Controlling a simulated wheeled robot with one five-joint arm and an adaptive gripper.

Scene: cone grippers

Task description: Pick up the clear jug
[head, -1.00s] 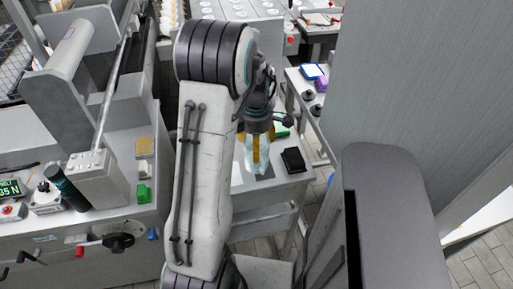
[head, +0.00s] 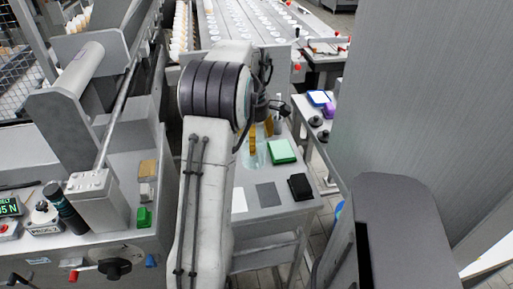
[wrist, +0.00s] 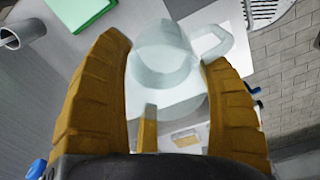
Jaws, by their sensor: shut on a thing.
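The clear jug (wrist: 165,60) is pale and see-through, with a handle on its right side in the wrist view. My gripper (wrist: 170,75) has its orange ribbed fingers on both sides of the jug and is shut on it. In the head view the jug (head: 254,153) shows only in part, behind my arm and below my gripper (head: 257,143). It is over the small grey table (head: 270,214); I cannot tell how far above the top it is.
A green box (head: 282,151) and a black item (head: 300,187) are on the small table. A machine bench with a green block (head: 144,217) stands at the left. A grey panel (head: 415,95) rises at the right. A side table holds a purple item (head: 329,110).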

